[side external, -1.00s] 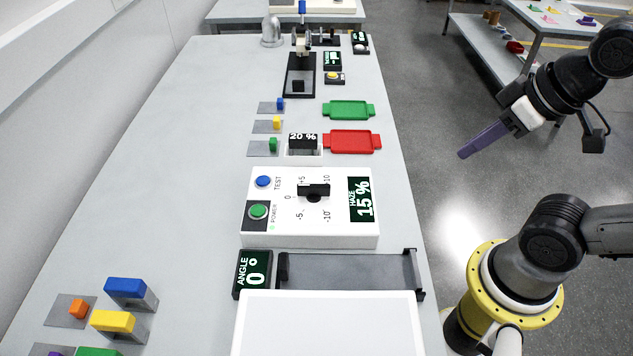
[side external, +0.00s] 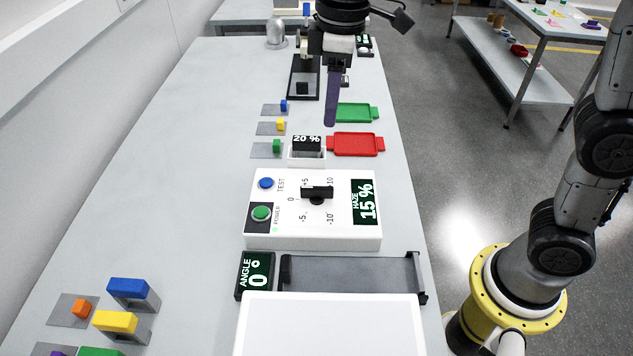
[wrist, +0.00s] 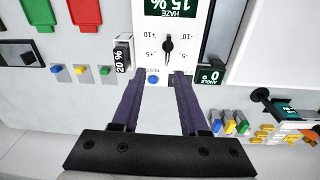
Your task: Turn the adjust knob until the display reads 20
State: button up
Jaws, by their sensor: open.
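The adjust knob (side external: 317,194) is a black bar knob on top of a white instrument box (side external: 310,238), with a scale from -10 to +10 around it. In the wrist view the knob (wrist: 168,46) lies beyond my fingertips, and its bar points toward the display side. The display (side external: 365,202) reads HAZE 15 %. My gripper (side external: 331,122) is above the bench, behind the box and over the green and red trays' side, pointing down. In the wrist view my gripper (wrist: 160,78) shows two purple fingers spread apart with nothing between them.
A blue TEST button (side external: 266,183) and a green POWER button (side external: 261,213) sit left of the knob. A black block marked 20 % (side external: 306,143) stands behind the box. An ANGLE display (side external: 255,275) reads 0°.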

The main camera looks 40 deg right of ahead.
aim_at(316, 187)
jog(key=shift+n+g, duration=0.3)
jog(key=shift+g, duration=0.1)
jog(key=a+f, duration=0.1)
jog(key=f, duration=1)
jog(key=a+f, duration=0.1)
jog(key=f, duration=0.5)
jog(key=shift+w+a, duration=0.3)
jog(key=shift+w, duration=0.05)
grip_shut()
